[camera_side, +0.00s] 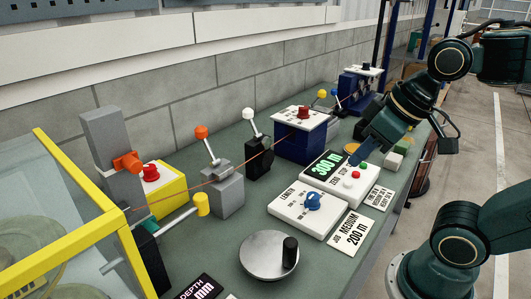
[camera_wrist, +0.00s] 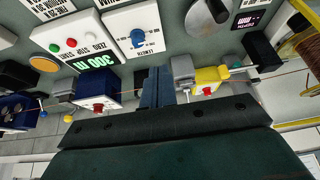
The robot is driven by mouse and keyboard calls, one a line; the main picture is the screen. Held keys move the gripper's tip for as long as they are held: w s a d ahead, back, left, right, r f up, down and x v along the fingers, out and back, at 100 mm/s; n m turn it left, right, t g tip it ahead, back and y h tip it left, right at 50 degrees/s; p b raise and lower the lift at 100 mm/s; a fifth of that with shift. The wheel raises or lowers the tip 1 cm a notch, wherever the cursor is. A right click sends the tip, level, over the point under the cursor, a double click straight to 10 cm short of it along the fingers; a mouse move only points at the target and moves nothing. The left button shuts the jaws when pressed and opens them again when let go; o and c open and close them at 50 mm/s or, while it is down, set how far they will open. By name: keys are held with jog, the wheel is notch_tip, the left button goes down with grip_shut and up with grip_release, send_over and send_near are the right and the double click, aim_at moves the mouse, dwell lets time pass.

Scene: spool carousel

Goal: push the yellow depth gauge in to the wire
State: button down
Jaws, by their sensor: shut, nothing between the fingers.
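The yellow depth gauge (camera_side: 201,204) is a yellow knob on a thin silver rod, at the left of the side view, beside the grey lever block. The thin orange-red wire (camera_side: 232,172) runs along the bench behind the knob, which appears apart from it in the picture. My gripper (camera_side: 361,157) is above the white panel with the green 300 m display, well right of the gauge. Its fingers are together and empty in the wrist view (camera_wrist: 157,90).
A grey block with an orange-knobbed lever (camera_side: 222,190) stands close beside the gauge. A yellow box with a red button (camera_side: 160,185) is behind it. A yellow-framed clear enclosure (camera_side: 95,200) is at left. A silver disc with a black handle (camera_side: 268,258) stands in front.

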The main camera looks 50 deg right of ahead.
aim_at(201, 204)
jog(key=w+a+n+g+y, duration=0.1)
jog(key=w+a+y, duration=0.1)
jog(key=w, duration=0.8)
jog(key=w+a+f+n+y, duration=0.1)
jog(key=w+y, duration=0.3)
jog(key=w, duration=0.7)
jog(key=shift+a+f+n+g, duration=0.25)
jog(key=shift+a+n+g, duration=0.15)
jog(key=shift+a, duration=0.5)
jog(key=w+a+f, duration=0.2)
jog(key=a+f, duration=0.6)
jog(key=a, duration=0.1)
jog(key=shift+w, duration=0.15)
jog(key=shift+a, duration=0.1)
